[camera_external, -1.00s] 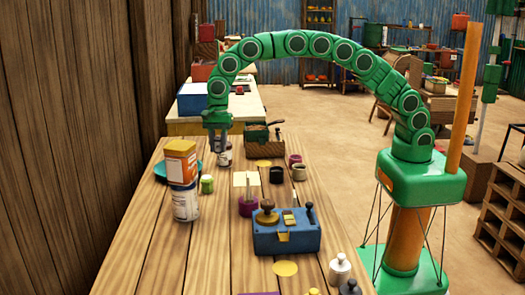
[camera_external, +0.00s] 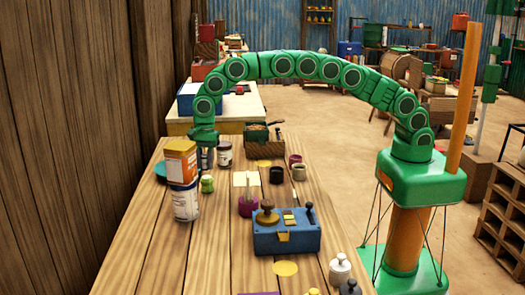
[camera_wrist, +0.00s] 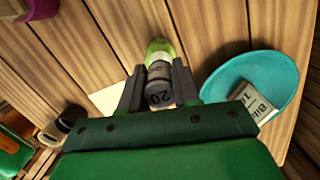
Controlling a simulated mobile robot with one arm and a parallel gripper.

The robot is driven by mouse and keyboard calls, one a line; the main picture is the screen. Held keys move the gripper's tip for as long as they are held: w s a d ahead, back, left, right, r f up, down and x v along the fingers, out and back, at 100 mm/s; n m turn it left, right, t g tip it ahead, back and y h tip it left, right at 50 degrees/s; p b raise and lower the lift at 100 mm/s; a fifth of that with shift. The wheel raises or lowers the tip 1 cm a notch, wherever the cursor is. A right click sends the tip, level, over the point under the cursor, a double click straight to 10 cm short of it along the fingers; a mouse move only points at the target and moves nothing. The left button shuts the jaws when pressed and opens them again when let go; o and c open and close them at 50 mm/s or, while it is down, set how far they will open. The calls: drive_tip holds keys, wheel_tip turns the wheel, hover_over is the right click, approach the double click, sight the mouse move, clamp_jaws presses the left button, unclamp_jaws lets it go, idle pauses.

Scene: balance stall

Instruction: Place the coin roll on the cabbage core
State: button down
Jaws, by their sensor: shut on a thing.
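My gripper (camera_external: 207,157) is low over the far left part of the wooden table, behind the small green cabbage core (camera_external: 207,185). In the wrist view, my gripper (camera_wrist: 158,90) is shut on a short grey cylinder marked "20", which looks like the coin roll (camera_wrist: 160,96). The cabbage core (camera_wrist: 160,48) shows pale green just past the roll's far end, partly hidden by it. I cannot tell whether the roll and the core touch. In the external view the roll is mostly hidden by the fingers.
A teal bowl (camera_wrist: 286,62) holds a small printed box. A dark-lidded jar (camera_external: 225,155) stands close right of my gripper. A blue box (camera_external: 285,237) sits nearer the front.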

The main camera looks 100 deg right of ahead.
sight(206, 170)
drive_tip(key=shift+f, duration=1.45)
drive_tip(key=c, duration=0.8)
unclamp_jaws()
drive_tip(key=shift+f, duration=0.15)
